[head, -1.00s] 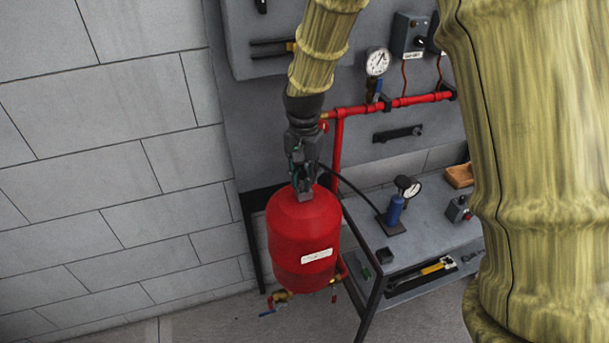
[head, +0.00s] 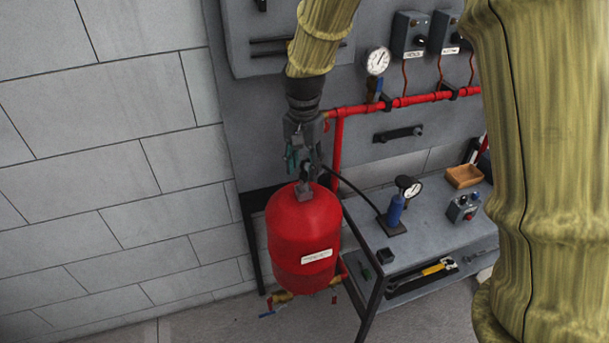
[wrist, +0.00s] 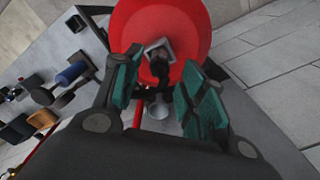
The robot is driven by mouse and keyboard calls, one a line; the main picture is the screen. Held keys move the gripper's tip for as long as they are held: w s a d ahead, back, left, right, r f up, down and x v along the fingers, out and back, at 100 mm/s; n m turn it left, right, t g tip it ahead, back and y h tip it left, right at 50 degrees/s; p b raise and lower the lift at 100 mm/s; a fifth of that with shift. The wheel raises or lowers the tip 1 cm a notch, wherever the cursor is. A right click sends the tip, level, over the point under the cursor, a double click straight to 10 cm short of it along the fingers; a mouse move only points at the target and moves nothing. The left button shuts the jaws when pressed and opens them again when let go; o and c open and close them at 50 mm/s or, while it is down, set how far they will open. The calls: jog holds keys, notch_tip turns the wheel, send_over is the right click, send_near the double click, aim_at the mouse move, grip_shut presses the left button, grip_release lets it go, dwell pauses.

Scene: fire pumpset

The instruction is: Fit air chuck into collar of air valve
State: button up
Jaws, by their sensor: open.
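The red tank (head: 302,238) stands upright, with a grey collar (head: 304,190) on top; the collar also shows in the wrist view (wrist: 151,45). A dark air chuck (wrist: 159,70) is at the collar, on the end of a black hose (head: 352,186). The valve is hidden, and I cannot tell how deep the chuck sits. My gripper (head: 303,164) is above the collar, pointing down. In the wrist view its green-padded fingers (wrist: 162,76) are apart on either side of the chuck, with gaps showing.
The hose runs to a blue hand pump (head: 395,210) with a gauge (head: 411,187) on the grey bench (head: 425,236) to the right. A red pipe (head: 415,100) crosses the back panel. A wooden tray (head: 464,176) and control box (head: 462,208) are farther right. The left wall side is clear.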

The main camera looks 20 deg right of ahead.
aim_at(304, 174)
notch_tip(304, 174, up, 8)
jog(key=b, duration=0.1)
jog(key=shift+r, duration=0.1)
dwell(0.4)
